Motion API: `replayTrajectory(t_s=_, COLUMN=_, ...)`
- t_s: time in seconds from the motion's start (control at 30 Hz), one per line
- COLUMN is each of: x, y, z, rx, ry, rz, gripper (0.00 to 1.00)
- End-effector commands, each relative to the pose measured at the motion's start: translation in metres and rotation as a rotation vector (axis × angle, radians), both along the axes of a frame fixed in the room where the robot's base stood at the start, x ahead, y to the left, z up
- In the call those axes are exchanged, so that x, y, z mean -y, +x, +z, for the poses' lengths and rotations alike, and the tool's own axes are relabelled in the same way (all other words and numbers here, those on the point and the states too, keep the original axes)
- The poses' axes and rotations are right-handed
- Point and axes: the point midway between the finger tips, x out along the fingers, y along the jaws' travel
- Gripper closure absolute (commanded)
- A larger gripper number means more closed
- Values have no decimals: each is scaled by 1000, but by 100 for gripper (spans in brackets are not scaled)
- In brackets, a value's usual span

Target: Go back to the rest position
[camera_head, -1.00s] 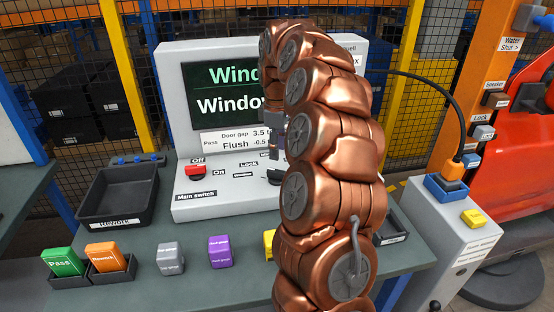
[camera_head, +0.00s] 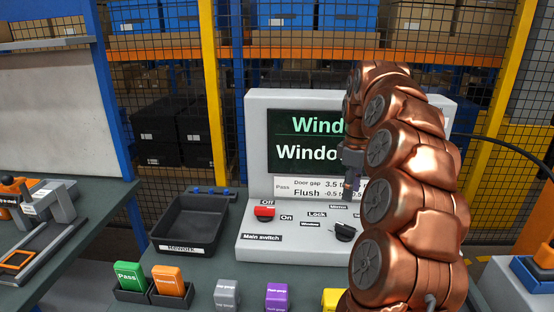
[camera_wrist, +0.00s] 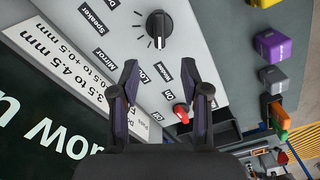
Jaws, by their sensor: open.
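My gripper (camera_head: 351,188) hangs in front of the test console (camera_head: 254,178), above its sloping panel, on my copper-coloured arm. In the wrist view my gripper (camera_wrist: 165,88) has its two fingers apart with nothing between them. Below it lie the console panel, a black rotary knob (camera_wrist: 159,27) and a red main switch (camera_wrist: 181,113). The head view also shows the red switch (camera_head: 265,212), near the "Off" label, and the black knob (camera_head: 345,232). My arm hides the right part of the screen (camera_head: 300,137) and panel.
A black Rework tray (camera_head: 190,222) sits left of the console. Green Pass (camera_head: 130,275) and orange (camera_head: 168,280) blocks stand in holders at the front. Grey (camera_head: 227,293), purple (camera_head: 277,296) and yellow (camera_head: 334,300) blocks stand to their right. A mesh fence (camera_head: 230,60) closes off the back.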

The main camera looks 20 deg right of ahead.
Motion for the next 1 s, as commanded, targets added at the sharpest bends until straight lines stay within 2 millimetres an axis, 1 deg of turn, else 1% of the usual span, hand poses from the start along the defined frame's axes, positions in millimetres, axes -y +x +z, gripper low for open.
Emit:
replayTrajectory(t_s=0.13, x=-3, y=-1, z=1, rx=-1, ry=1, rz=1, gripper=54)
replayTrajectory(t_s=0.23, x=-15, y=-4, z=3, rx=-2, ry=5, rz=1, gripper=54)
replayTrajectory(t_s=0.27, x=-21, y=-5, z=4, rx=-2, ry=6, rz=1, gripper=54)
replayTrajectory(t_s=0.37, x=-47, y=-14, z=10, rx=2, ry=13, rz=-3, gripper=54)
replayTrajectory(t_s=0.4, x=-59, y=-19, z=10, rx=-3, ry=15, rz=-7, gripper=54)
replayTrajectory(t_s=0.47, x=-77, y=-27, z=13, rx=-4, ry=18, rz=-14, gripper=54)
replayTrajectory(t_s=0.5, x=-89, y=-34, z=13, rx=-9, ry=20, rz=-19, gripper=54)
replayTrajectory(t_s=0.6, x=-116, y=-51, z=14, rx=-15, ry=24, rz=-39, gripper=54)
replayTrajectory(t_s=0.67, x=-130, y=-62, z=14, rx=-19, ry=22, rz=-54, gripper=54)
replayTrajectory(t_s=0.7, x=-140, y=-71, z=13, rx=-27, ry=23, rz=-64, gripper=54)
replayTrajectory(t_s=0.87, x=-175, y=-107, z=9, rx=-41, ry=20, rz=-116, gripper=54)
replayTrajectory(t_s=1.0, x=-199, y=-144, z=0, rx=-63, ry=13, rz=-174, gripper=54)
